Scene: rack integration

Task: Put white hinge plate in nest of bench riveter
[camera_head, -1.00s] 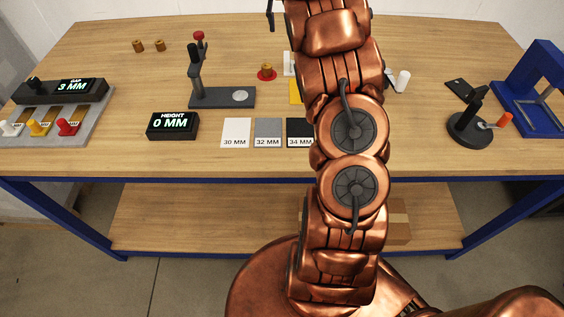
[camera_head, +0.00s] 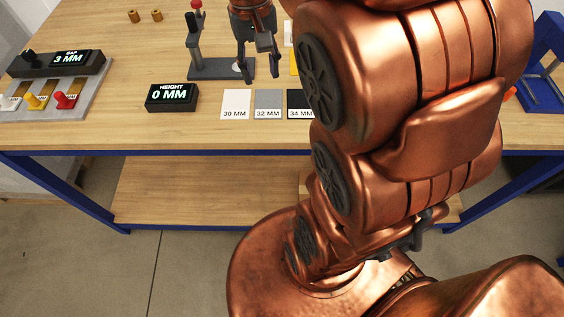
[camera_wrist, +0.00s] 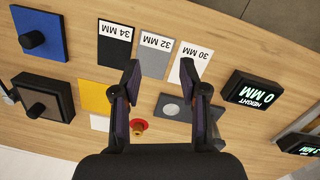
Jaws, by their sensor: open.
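My gripper (camera_head: 262,75) is open and empty, pointing down above the table in front of the dark stand's base. In the wrist view its two fingers (camera_wrist: 160,75) are spread apart, with bare wood and size cards beyond them. A flat white plate (camera_wrist: 99,122), likely the hinge plate, lies beside a yellow plate (camera_wrist: 93,97), left of the fingers and partly hidden by the left one. A white sliver (camera_head: 288,33) also shows beside my gripper in the head view. I cannot tell which fixture is the bench riveter. A blue frame (camera_head: 543,70) stands at right, partly hidden by my arm.
A dark stand (camera_head: 212,68) with a red knob is left of my gripper. The height display (camera_head: 172,97) and size cards (camera_head: 235,104) lie nearer the front edge. A gap gauge (camera_head: 60,85) stands far left. A dark block with a brown pad (camera_wrist: 45,97) sits left in the wrist view.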

